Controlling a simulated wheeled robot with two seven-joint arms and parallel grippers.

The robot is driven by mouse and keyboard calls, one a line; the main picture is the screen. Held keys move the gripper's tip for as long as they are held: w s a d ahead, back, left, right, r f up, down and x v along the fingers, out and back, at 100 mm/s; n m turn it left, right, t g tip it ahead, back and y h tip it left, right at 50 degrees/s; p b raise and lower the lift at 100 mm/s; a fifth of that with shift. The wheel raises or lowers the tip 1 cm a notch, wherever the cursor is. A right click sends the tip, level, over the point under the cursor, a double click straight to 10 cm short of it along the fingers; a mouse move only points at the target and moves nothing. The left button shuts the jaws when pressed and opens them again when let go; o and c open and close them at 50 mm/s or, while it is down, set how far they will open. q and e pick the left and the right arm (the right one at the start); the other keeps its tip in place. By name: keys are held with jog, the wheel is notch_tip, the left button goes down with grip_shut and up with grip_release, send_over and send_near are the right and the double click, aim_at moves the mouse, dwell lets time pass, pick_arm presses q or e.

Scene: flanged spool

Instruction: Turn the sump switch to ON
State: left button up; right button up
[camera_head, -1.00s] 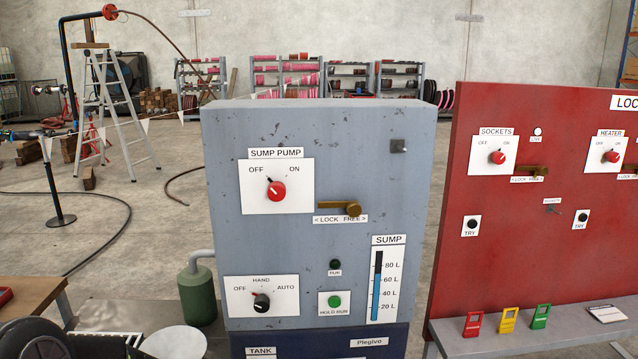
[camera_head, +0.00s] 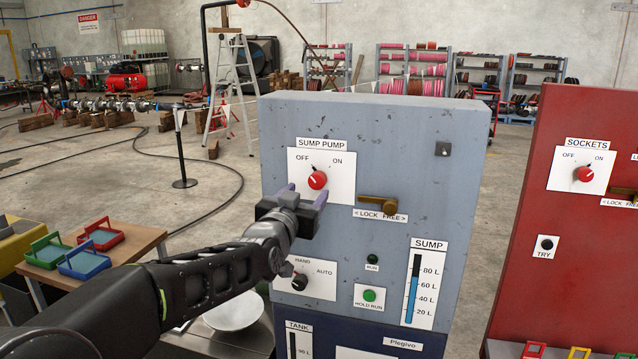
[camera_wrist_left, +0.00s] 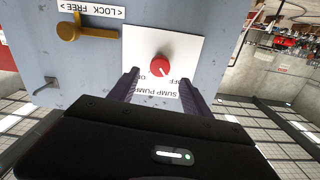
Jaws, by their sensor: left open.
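The sump switch is a red knob (camera_head: 317,180) on a white SUMP PUMP plate (camera_head: 342,190) on the grey panel. Its pale mark points up-left, toward OFF. The knob also shows in the left wrist view (camera_wrist_left: 160,66), upside down, its mark toward OFF. My left gripper (camera_head: 303,192) is open and empty, in front of the panel just below the knob in the head view. In the left wrist view its fingers (camera_wrist_left: 160,80) are spread to either side of the knob, with clear gaps. How far the fingertips are from the plate I cannot tell.
A brass lock lever (camera_head: 378,203) sits right of the knob. The HAND/AUTO selector (camera_head: 299,281) is below, partly behind my arm. A green button (camera_head: 369,295) and SUMP gauge (camera_head: 413,290) are lower right. A red panel (camera_head: 560,240) stands to the right.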

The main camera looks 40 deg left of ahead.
aim_at(316, 182)
pick_arm(q)
jog(key=p+x, duration=0.3)
jog(key=x, duration=0.3)
jog(key=shift+w+a+r, duration=0.1)
jog(key=shift+w+a, duration=0.05)
jog(key=shift+w, duration=0.2)
jog(key=shift+w+a, duration=0.2)
jog(key=shift+w, duration=0.3)
grip_shut()
